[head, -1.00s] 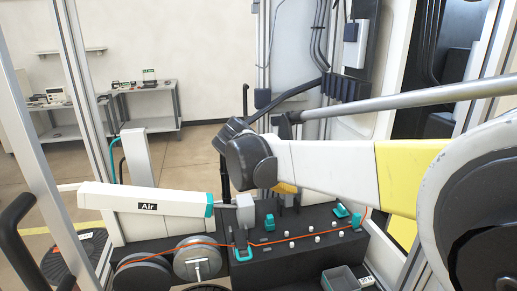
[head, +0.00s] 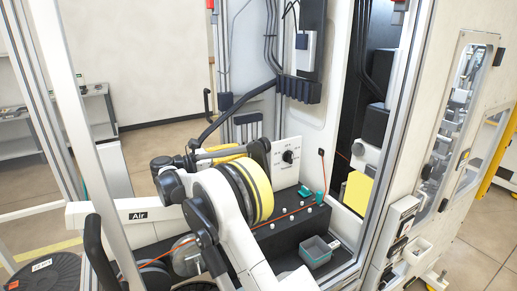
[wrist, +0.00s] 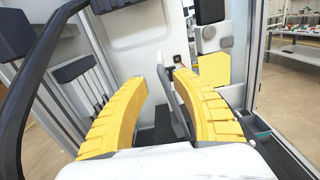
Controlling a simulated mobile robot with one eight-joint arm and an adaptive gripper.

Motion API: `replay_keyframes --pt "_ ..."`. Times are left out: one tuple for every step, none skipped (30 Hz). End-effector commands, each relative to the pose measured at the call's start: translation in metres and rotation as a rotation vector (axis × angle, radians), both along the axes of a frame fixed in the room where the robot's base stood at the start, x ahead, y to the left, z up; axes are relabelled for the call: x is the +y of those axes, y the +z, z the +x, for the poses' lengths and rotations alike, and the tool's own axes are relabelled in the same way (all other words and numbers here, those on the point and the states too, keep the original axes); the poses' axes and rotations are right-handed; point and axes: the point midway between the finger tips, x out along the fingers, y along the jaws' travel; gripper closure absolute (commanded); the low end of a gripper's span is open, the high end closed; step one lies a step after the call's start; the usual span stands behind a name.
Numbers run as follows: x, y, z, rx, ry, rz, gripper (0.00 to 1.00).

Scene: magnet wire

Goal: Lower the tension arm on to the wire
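My gripper (wrist: 158,103) has two yellow fingers standing well apart, and nothing is held between them. In the wrist view a thin grey upright plate (wrist: 180,110) shows beyond and between the fingers, apart from them as far as I can tell. In the head view a yellow finger shows beside a white panel with a black dial, and my arm hides much of the gripper. The orange wire (head: 290,213) runs over a black bench block (head: 283,233) past teal guides (head: 305,192). I cannot make out the tension arm for certain; my arm covers the block's left part.
A white beam marked "Air" (head: 110,213) lies at the left. The dial panel (head: 291,155) stands behind the block. A grey bin (head: 316,251) sits at the front right. Cabinet frame posts (head: 400,140) stand to the right, and a black spool (head: 48,272) is at lower left.

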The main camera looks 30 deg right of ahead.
Motion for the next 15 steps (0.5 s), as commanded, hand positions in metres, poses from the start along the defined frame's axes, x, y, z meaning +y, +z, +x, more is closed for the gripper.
replay_keyframes --pt "-0.012 -0.001 0.0 0.0 -0.003 0.0 0.68" --pt "-0.018 -0.001 0.0 -0.001 -0.003 0.0 0.68" --pt "-0.026 -0.001 0.0 -0.001 -0.003 0.001 0.68" --pt "-0.033 -0.001 0.001 -0.001 -0.002 0.001 0.68" --pt "-0.038 -0.001 0.001 -0.001 -0.002 0.001 0.68" --pt "-0.045 -0.001 0.001 -0.001 -0.002 0.001 0.68" --pt "-0.05 -0.001 0.001 -0.001 -0.001 0.001 0.68" --pt "-0.055 -0.001 0.001 -0.001 -0.001 0.001 0.68" --pt "-0.06 -0.001 0.002 -0.001 -0.001 0.001 0.68" --pt "-0.064 0.0 0.002 -0.001 -0.001 0.002 0.68" --pt "-0.067 0.0 0.002 -0.002 0.0 0.002 0.68" --pt "-0.07 0.0 0.002 -0.002 0.0 0.002 0.68" --pt "-0.072 0.0 0.002 -0.002 0.0 0.002 0.68" --pt "-0.074 0.0 0.002 -0.002 0.001 0.002 0.68" --pt "-0.075 0.0 0.002 -0.002 0.001 0.002 0.68"
